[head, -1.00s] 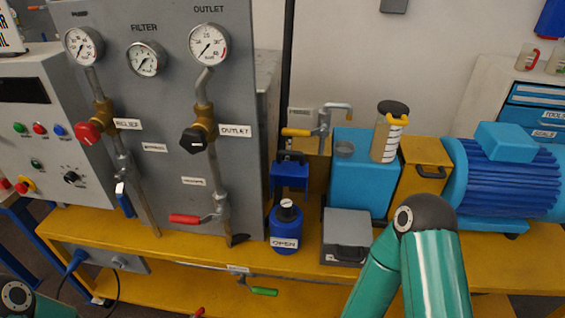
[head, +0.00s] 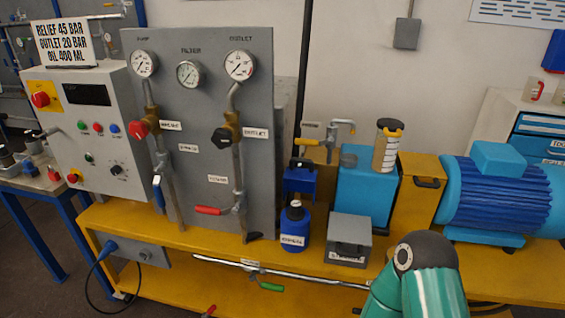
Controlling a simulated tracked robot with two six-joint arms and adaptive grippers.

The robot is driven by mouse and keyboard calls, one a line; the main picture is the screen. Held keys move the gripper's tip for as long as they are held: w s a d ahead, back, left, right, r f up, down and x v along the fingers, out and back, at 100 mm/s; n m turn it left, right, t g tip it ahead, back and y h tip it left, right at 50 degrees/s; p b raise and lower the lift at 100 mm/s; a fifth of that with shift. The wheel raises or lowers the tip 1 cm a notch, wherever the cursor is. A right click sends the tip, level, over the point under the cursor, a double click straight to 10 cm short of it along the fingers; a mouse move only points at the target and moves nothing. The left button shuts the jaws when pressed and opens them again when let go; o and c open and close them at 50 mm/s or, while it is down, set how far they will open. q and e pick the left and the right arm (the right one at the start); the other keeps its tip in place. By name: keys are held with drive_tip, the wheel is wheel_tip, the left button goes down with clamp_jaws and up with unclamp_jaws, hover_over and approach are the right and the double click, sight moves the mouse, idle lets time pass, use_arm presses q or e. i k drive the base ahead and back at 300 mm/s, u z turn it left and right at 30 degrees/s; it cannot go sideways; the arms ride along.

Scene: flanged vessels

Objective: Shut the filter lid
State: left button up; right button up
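A gauge labelled FILTER (head: 188,73) is on the panel. Neither gripper is in view. Only my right arm's teal links and dark joint show at the lower right.
The grey gauge panel (head: 200,130) carries valves and a red-handled lever (head: 208,210). A grey box (head: 349,240) with a black handle stands right of the vessel. A blue tank (head: 365,185), a jar (head: 388,147) and a blue motor (head: 500,195) stand further right. A green-handled lever (head: 270,287) hangs below.

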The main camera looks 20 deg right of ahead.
sight(298, 179)
drive_tip(key=u, duration=0.2)
drive_tip(key=i, duration=1)
drive_tip(key=z, duration=0.05)
